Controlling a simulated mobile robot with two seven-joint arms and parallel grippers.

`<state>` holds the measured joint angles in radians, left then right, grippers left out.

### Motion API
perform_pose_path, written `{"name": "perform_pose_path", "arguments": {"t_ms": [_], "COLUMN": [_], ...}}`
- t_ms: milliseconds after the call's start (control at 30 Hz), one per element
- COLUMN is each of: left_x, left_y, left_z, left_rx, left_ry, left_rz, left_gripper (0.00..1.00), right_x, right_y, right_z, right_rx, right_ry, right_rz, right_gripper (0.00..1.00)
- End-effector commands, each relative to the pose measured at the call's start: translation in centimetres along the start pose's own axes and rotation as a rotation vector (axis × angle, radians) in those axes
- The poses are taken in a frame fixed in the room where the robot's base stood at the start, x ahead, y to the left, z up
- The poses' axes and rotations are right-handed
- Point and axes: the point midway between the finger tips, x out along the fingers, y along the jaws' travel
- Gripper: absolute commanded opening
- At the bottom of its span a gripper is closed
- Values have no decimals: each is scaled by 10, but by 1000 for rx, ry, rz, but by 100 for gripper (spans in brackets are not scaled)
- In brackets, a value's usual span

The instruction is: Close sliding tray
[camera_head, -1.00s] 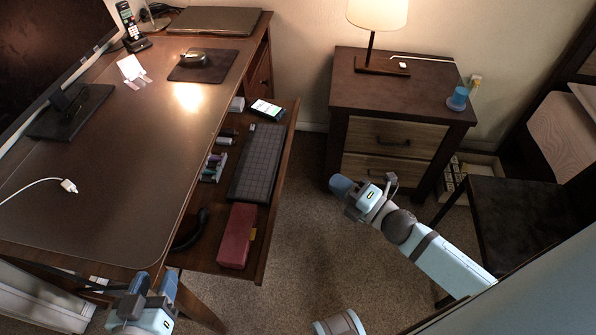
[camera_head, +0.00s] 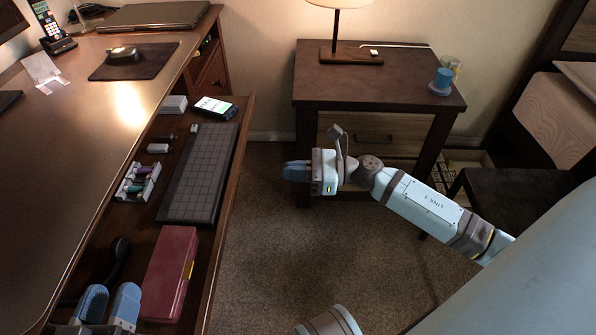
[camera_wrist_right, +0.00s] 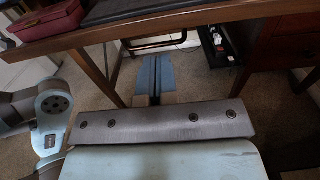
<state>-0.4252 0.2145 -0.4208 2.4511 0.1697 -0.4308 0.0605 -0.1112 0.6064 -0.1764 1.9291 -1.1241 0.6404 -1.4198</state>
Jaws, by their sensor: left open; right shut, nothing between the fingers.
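The sliding tray (camera_head: 209,250) is a dark wood shelf pulled out from under the desk's right side. It carries a keyboard (camera_head: 200,175), a red case (camera_head: 168,275) and small items. In the right wrist view the tray's wooden edge (camera_wrist_right: 200,30) crosses the top. My left gripper (camera_head: 109,297) is open at the bottom left, by the tray's near end; whether it touches the tray is unclear. My right gripper (camera_head: 290,171) is shut and empty, right of the tray's outer edge and apart from it. Its closed fingers also show in the right wrist view (camera_wrist_right: 154,65).
The desk top (camera_head: 75,140) bears a mouse on a pad (camera_head: 150,66) and a closed laptop (camera_head: 155,14). A nightstand (camera_head: 405,85) with a lamp stands behind my right arm. A dark chair (camera_head: 520,195) is at right. Carpet (camera_head: 265,255) between tray and right arm is clear.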

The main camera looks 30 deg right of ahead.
Motion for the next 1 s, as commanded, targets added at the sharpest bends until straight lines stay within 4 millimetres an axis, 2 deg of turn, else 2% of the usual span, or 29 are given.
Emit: {"name": "perform_pose_path", "arguments": {"t_ms": [33,200,400,600,1000], "left_x": [0,0,0,0,0], "left_y": [-1,-2,-3,-3,-3], "left_z": [4,10,18,23,21], "left_rx": [0,-1,-1,-1,0], "left_ry": [-8,-29,-54,-74,-72], "left_rz": [1,3,6,7,8], "left_gripper": [47,47,47,47,47], "right_x": [12,50,82,97,99], "right_y": [-1,0,0,0,0], "right_z": [0,0,0,0,0], "right_rx": [-3,0,-1,1,3], "right_ry": [-3,-4,-3,-1,-1], "right_rz": [1,1,0,-2,-1], "right_gripper": [0,0,0,0,0]}}
